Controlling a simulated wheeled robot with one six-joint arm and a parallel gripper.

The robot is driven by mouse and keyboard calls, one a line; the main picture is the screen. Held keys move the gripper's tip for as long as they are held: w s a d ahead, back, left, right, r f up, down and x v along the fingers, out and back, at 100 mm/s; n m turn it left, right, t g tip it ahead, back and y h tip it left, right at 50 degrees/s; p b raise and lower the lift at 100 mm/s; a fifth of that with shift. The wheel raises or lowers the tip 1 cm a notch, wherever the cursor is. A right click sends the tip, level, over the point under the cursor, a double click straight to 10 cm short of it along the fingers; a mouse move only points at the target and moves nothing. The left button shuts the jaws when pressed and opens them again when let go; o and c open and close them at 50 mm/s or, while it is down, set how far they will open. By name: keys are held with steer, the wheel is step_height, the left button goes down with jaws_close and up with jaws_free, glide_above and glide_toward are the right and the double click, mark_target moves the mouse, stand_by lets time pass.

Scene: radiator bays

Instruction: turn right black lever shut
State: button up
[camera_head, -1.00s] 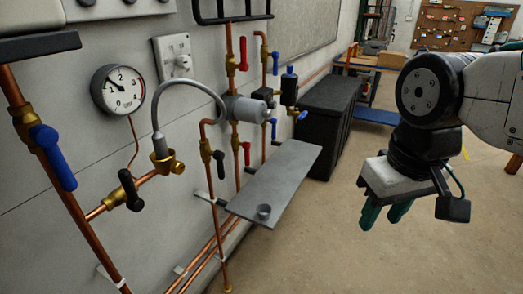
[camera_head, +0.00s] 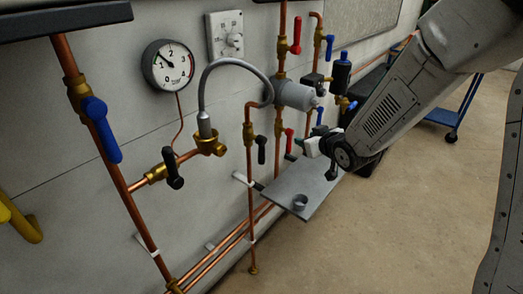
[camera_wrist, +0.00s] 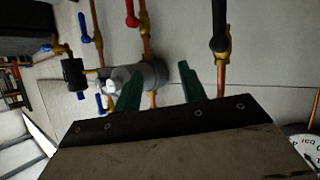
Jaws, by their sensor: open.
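The right black lever (camera_head: 261,150) hangs down along its copper pipe from a brass valve, below and left of the grey cylinder. It also shows in the wrist view (camera_wrist: 219,27), upper right, lying in line with its pipe. My gripper (camera_head: 294,150) is just right of the lever, above the grey shelf. In the wrist view its green fingers (camera_wrist: 160,86) are apart with no lever between them; the lever is beyond the right finger. A second black lever (camera_head: 173,168) is on the brass fitting further left.
Red levers (camera_head: 288,140) and blue levers (camera_head: 320,115) are close by, as is the grey cylinder (camera_head: 296,94). A gauge (camera_head: 168,66) is at upper left. Open floor is at right.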

mark_target(264, 151)
steer(key=a+f+n+t+y, duration=0.1)
steer(key=a+f+n+y, duration=0.1)
steer(key=a+f+y, duration=0.6)
steer(key=shift+h, duration=0.7)
steer(key=x, duration=0.8)
steer(key=shift+s+a, duration=0.3)
steer(key=shift+a, duration=0.15)
steer(key=shift+c, duration=0.3)
jaws_close()
